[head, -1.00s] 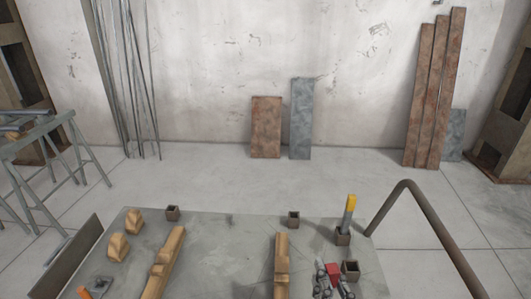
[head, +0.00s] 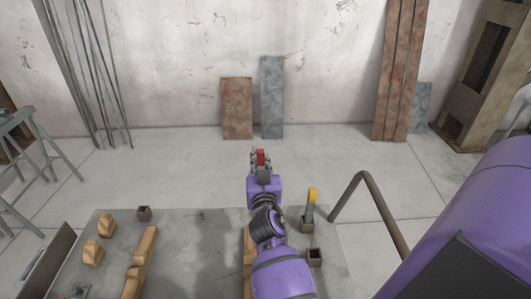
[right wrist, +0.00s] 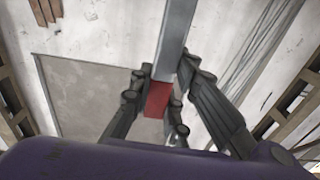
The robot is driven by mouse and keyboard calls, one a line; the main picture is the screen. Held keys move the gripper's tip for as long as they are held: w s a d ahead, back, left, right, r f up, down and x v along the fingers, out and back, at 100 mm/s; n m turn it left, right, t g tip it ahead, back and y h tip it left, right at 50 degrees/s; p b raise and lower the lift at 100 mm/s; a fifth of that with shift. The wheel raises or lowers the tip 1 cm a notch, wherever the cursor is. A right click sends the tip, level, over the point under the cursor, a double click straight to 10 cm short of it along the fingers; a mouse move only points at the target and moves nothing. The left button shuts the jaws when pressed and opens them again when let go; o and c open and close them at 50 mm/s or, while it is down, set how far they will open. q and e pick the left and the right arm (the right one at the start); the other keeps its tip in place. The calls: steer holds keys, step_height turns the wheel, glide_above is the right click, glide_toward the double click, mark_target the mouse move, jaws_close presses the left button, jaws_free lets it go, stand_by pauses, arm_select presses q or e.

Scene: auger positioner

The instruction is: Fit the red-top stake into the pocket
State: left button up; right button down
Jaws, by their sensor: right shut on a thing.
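My right gripper (head: 261,167) is shut on the red-top stake (head: 261,156), held up above the work table, in the middle of the head view. In the right wrist view the fingers (right wrist: 160,92) close around the stake's red top (right wrist: 157,101), and its grey shaft (right wrist: 172,38) extends away. Empty-looking square pockets stand at the table's back left (head: 144,213) and right side (head: 314,256). Another right-side pocket (head: 307,226) holds a yellow-top stake (head: 311,197). My right arm hides the middle back of the table. My left gripper is out of view.
The table (head: 190,240) carries wooden blocks (head: 93,252) and a notched wooden rail (head: 138,265); another rail is partly hidden by my arm. A bent brown pipe (head: 375,200) rises just right of the table. Boards lean on the far wall.

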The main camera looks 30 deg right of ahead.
steer(key=shift+w+d+r+h, duration=0.3)
steer(key=shift+w+r, duration=0.05)
steer(key=shift+w, duration=0.3)
steer(key=shift+w+d+f, duration=0.1)
steer(key=shift+w+f, duration=0.05)
steer(key=shift+d+f, duration=0.1)
steer(key=shift+f, duration=0.15)
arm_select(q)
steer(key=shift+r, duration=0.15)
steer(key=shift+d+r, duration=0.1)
